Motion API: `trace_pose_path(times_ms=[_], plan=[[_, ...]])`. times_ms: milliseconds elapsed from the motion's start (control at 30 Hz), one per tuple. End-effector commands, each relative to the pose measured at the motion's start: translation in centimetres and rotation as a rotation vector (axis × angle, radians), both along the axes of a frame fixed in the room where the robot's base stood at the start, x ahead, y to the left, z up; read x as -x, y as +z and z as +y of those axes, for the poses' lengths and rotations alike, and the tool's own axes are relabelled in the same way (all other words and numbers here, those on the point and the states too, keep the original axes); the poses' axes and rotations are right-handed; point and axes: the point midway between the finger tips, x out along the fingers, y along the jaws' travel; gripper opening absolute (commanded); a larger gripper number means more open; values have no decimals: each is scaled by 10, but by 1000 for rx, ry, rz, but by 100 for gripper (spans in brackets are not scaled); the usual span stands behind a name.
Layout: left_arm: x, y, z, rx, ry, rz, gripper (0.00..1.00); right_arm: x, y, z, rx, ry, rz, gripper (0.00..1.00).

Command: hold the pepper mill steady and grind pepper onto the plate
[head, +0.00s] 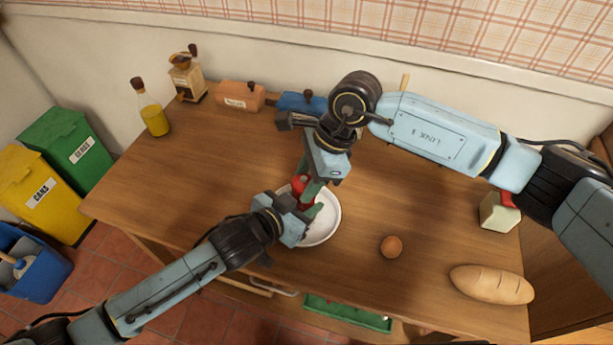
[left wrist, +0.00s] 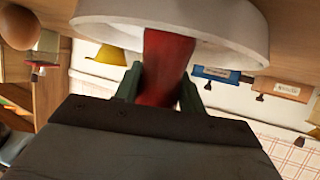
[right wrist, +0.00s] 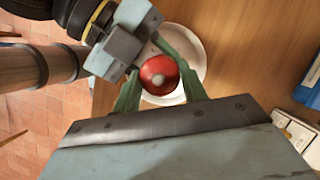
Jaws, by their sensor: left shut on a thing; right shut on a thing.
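The red pepper mill (head: 300,186) stands roughly upright over the white plate (head: 332,222), mostly hidden by my grippers in the head view. My left gripper (head: 311,211) is shut on its body from the near side; the left wrist view shows the red body (left wrist: 167,70) between the green fingers, with the plate (left wrist: 95,12) behind. My right gripper (head: 308,183) is shut on the mill's upper part from above. The right wrist view shows the round red top with a grey knob (right wrist: 159,76) between its fingers. I cannot tell whether the mill touches the plate.
A brown egg (head: 391,246), a bread loaf (head: 491,284) and a pale block-shaped item (head: 499,212) lie to the right. An oil bottle (head: 153,112), a wooden grinder (head: 187,78), an orange box (head: 241,96) and a blue box (head: 300,102) line the back. The table's left part is clear.

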Motion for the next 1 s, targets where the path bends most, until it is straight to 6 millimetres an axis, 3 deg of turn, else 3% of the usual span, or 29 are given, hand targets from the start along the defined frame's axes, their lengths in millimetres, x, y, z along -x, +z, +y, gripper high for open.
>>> trace_pose_path(times_ms=[400,933,967,1000], plan=[[0,0,0,0,0,0,14,1,0,-1,1,-205,0,19],[0,0,0,0,0,0,14,1,0,0,-1,-238,-1,19],[0,0,0,0,0,0,14,1,0,0,-1,-238,-1,43],[0,0,0,0,0,0,14,1,0,0,-1,-237,0,49]])
